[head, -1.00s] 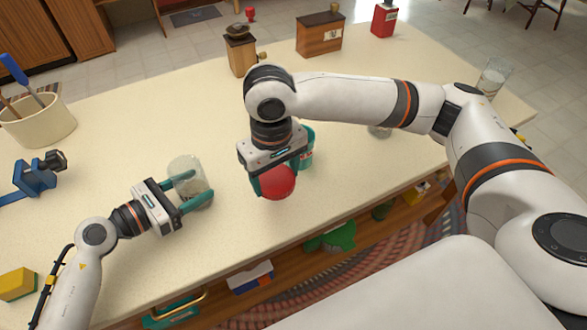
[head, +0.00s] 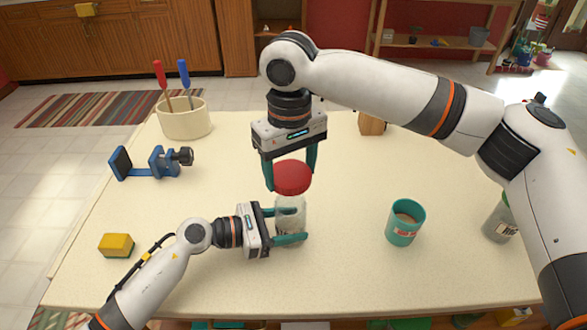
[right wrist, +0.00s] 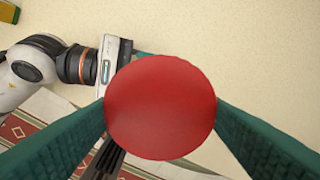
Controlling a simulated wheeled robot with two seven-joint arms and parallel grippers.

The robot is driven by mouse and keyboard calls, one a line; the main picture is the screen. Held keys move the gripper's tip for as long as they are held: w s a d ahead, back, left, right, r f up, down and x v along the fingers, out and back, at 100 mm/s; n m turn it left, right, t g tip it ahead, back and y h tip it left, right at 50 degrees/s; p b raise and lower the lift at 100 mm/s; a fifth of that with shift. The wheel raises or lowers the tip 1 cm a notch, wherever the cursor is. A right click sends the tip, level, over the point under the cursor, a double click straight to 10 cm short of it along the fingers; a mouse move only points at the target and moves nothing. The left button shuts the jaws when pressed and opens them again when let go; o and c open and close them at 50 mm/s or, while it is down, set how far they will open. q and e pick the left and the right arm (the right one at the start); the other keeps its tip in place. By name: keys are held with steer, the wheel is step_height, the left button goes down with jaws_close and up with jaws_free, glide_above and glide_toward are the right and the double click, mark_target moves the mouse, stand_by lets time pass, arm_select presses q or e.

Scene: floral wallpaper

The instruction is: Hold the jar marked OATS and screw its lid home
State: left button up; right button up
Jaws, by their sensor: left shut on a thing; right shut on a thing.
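A clear glass jar (head: 290,218) stands upright near the front middle of the table. My left gripper (head: 290,226) is shut around its body from the left. No OATS mark can be read on it from here. A red round lid (head: 292,176) is at the jar's mouth, roughly in line with it. My right gripper (head: 290,180) points down from above and is shut on the lid's sides. The right wrist view shows the lid (right wrist: 160,107) between the two green fingers, hiding the jar below. I cannot tell whether the lid touches the rim.
A teal cup (head: 405,226) and a labelled jar (head: 499,226) stand to the right. A blue clamp (head: 160,164), a yellow sponge (head: 116,244) and a cream crock (head: 185,122) with two handled tools are on the left. A wooden box (head: 372,124) stands behind. The table between is clear.

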mark_target(291, 187)
steer(key=shift+f, duration=0.1)
steer(key=shift+f, duration=2.2)
steer(key=shift+f, duration=0.65)
stand_by(0.7)
stand_by(0.3)
steer(key=o, duration=1.2)
steer(key=shift+r, duration=3.55)
steer(key=shift+c, duration=0.3)
